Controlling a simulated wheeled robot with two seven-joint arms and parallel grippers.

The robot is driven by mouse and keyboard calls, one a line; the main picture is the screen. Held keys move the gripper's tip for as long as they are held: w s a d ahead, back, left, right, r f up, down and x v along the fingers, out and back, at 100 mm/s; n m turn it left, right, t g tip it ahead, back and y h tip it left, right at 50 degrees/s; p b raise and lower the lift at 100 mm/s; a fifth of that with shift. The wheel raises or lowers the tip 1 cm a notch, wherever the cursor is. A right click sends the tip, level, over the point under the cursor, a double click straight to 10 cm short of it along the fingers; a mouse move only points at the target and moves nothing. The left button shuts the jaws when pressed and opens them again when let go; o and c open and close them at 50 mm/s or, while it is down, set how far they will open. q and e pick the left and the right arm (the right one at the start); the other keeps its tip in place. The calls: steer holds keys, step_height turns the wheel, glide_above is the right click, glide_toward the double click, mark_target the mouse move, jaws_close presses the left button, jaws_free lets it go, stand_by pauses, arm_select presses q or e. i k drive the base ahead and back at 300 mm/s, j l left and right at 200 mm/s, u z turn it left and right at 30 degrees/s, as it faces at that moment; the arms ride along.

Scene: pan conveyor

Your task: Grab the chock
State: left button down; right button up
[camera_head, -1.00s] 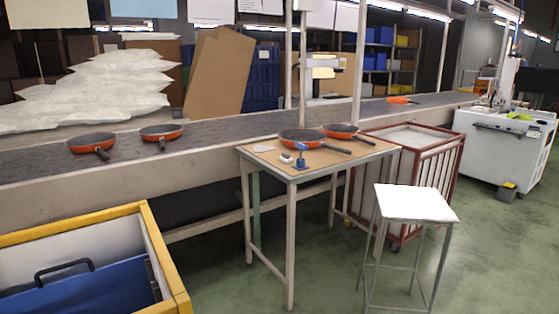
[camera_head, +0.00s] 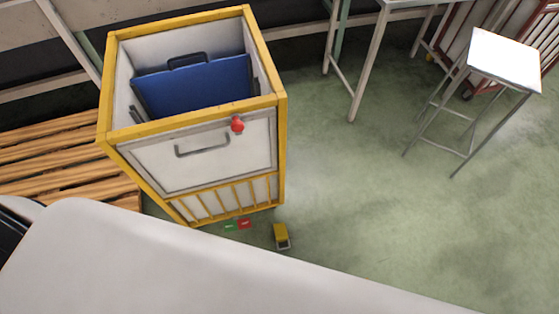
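A small yellow-and-grey block, which looks like the chock (camera_head: 281,236), sits on the green floor. It is just in front of the lower right corner of the yellow-framed cart (camera_head: 280,140), a short gap from it. Its yellow part faces the cart and its grey end faces me. Neither my left nor my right gripper is in view, so I cannot see whether they are open or shut.
The cart has a white front panel, a red knob (camera_head: 237,124) and a blue panel (camera_head: 195,87) inside. A wooden pallet (camera_head: 60,160) lies left of it. A white-topped stool (camera_head: 505,58) and table legs (camera_head: 370,65) stand right.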

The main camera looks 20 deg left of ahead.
mark_target(281, 229)
steer(key=k+j, duration=0.15)
steer(key=k, duration=0.2)
steer(key=k+j, duration=0.1)
steer(key=k, duration=0.3)
steer(key=k+j+u, duration=0.1)
steer(key=k, duration=0.25)
